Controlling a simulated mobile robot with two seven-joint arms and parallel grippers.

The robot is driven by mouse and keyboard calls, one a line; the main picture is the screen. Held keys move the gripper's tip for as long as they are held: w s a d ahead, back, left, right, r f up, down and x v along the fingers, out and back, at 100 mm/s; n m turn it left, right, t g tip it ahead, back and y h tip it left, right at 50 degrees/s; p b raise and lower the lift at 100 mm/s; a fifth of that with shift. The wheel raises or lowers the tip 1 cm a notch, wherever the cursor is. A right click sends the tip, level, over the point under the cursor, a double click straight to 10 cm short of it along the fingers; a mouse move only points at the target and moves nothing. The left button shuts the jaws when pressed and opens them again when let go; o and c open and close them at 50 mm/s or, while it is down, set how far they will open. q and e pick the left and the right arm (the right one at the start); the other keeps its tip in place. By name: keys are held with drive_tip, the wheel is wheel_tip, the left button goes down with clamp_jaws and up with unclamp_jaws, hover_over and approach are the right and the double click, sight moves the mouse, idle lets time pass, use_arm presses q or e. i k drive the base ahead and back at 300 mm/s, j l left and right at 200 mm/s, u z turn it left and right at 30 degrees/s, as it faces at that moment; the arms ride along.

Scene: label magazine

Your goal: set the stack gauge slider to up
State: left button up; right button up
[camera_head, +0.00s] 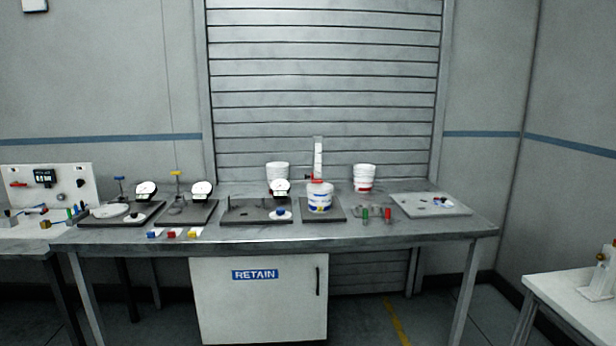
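A clear upright column (318,150) with a white strip inside stands at the middle back of the grey workbench (370,237). A small red part (315,178) sits low on this column, just above a white tub (320,196) with blue bands. I cannot tell for sure whether the red part is the stack gauge slider. The tub stands on a dark plate (337,213) and hides the column's foot. Neither of my grippers is in view.
White tub stacks (364,178) and (277,174) stand either side of the column. Dial gauges on dark plates (187,212) fill the bench's left. Red and green pieces (376,214) lie in front right, near a pale tray (430,205). A RETAIN cabinet (258,300) stands below.

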sight(313, 180)
drive_tip(key=i+j, duration=0.2)
drive_tip(key=i+j+z, duration=0.1)
drive_tip(key=j, duration=0.3)
drive_tip(key=i+j, duration=0.2)
drive_tip(key=j, duration=0.15)
drive_tip(key=i+j+z, duration=0.15)
drive_tip(key=i+l+u, duration=0.25)
drive_tip(key=i+l, duration=0.35)
drive_tip(key=i+l+u, duration=0.25)
drive_tip(key=i+l, duration=0.25)
drive_tip(key=l, duration=0.15)
